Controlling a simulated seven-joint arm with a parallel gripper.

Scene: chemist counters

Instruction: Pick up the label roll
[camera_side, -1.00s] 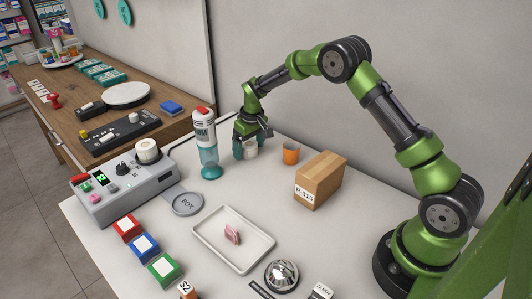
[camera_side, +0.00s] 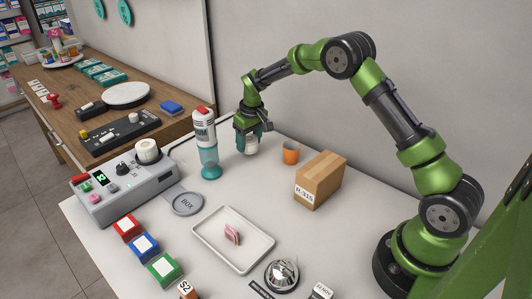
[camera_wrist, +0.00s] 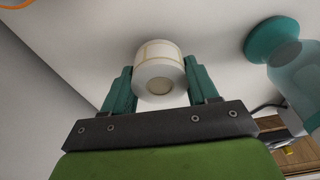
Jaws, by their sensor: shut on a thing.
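The label roll is a white roll with a pale tan band. In the wrist view the label roll (camera_wrist: 158,60) sits between the two teal fingers of my gripper (camera_wrist: 162,85), which is shut on it. In the side view my gripper (camera_side: 252,138) is over the back of the white counter, between the bottle and the orange cup. The lower part of the label roll (camera_side: 251,148) shows below the fingers, and the rest is hidden by them. It appears to be a little above the counter.
An orange cup (camera_side: 291,153) and a cardboard box (camera_side: 321,180) stand to the right. A white tray (camera_side: 207,232) lies in front, holding a pink item.

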